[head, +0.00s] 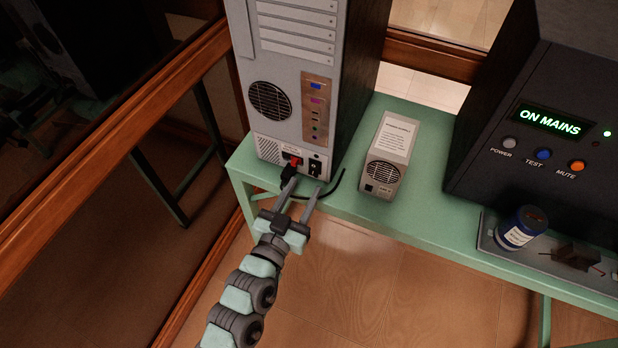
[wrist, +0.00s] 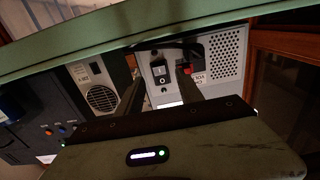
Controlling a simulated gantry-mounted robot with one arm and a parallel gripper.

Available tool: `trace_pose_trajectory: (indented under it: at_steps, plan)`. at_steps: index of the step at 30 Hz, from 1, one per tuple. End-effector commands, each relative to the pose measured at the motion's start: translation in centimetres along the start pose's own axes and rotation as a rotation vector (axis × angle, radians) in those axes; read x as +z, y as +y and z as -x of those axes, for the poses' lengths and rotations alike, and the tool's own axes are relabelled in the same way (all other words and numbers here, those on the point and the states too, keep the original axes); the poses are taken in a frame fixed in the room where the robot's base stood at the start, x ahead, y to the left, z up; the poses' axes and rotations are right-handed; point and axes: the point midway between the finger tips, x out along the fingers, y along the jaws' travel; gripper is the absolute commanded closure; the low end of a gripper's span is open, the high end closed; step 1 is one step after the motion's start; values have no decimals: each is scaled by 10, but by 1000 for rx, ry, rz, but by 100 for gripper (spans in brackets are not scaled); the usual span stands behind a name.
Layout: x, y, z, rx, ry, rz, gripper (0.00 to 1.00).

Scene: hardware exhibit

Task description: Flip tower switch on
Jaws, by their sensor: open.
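The grey computer tower (head: 291,60) stands on the left end of the green bench, its panel facing my arm. A black rocker switch (head: 315,167) sits low on that panel, right of a red socket part (head: 296,160) with a black plug. My gripper (head: 304,187) is open and empty just in front of the panel's lower edge, near the switch. In the wrist view, the picture is upside down; the rocker switch (wrist: 159,76) shows between my two fingers, apart from both. I cannot tell which side of it is pressed in.
A small grey unit (head: 390,153) stands on the green bench (head: 420,206) right of the tower. A black cable (head: 332,187) lies by my right finger. A wooden-framed glass panel closes the left.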

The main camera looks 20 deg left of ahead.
Motion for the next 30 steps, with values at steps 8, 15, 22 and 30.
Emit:
trace_pose_trajectory:
  at_steps: [8, 15, 22, 30]
  plan:
    - [1, 0, -30, 0, 0, 3, 56]
    - [1, 1, -38, 0, -2, 2, 56]
    - [1, 1, -38, 0, -2, 2, 59]
    - [1, 1, -38, 1, -2, 2, 81]
